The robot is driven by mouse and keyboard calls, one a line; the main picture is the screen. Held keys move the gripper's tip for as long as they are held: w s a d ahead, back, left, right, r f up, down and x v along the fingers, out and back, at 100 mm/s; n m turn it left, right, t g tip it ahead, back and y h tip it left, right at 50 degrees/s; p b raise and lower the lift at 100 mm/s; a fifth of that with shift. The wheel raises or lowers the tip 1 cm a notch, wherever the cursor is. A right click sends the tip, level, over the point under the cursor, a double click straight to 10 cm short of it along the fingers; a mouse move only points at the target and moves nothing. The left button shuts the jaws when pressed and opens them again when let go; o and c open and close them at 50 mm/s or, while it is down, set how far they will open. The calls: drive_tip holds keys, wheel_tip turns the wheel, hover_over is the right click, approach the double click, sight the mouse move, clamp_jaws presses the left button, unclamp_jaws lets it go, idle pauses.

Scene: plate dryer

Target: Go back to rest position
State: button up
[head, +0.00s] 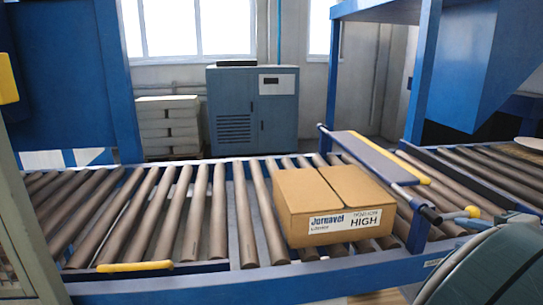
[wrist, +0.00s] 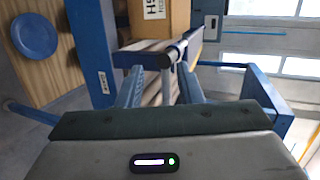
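My gripper (wrist: 162,86) shows in the wrist view, its two light blue fingers apart with a gap between them. I see nothing held between the fingers. A dark-ended bar (wrist: 172,53) shows beyond the gap; I cannot tell how far it is from the fingertips.
A cardboard box (head: 333,205) sits on the roller conveyor (head: 190,215). A hinged bar with a black end (head: 430,214) crosses the rollers to its right. A blue plate (wrist: 33,34) lies on a wooden surface (wrist: 32,75). A grey-blue cabinet (head: 252,110) stands behind.

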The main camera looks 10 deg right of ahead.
drive_tip(key=w+a+r+n+g+y+p, duration=0.25)
drive_tip(key=w+a+g+p, duration=0.2)
drive_tip(key=a, duration=0.55)
drive_tip(key=s+a+r+n+g+h+p, duration=0.1)
drive_tip(key=a+r+n+g+h+p, duration=0.1)
drive_tip(key=a+n+p, duration=0.5)
drive_tip(key=s+a+r+n+g+h+p, duration=0.1)
drive_tip(key=a+n+g+p, duration=0.4)
drive_tip(key=a, duration=0.9)
drive_tip(key=s+r+n+p, duration=0.1)
drive_tip(key=n+p, duration=0.1)
drive_tip(key=p, duration=0.2)
drive_tip(key=shift+s+a+r+h+p, duration=0.25)
drive_tip(key=shift+a+h+p, duration=0.05)
drive_tip(key=shift+a+h, duration=0.1)
drive_tip(key=shift+n, duration=0.25)
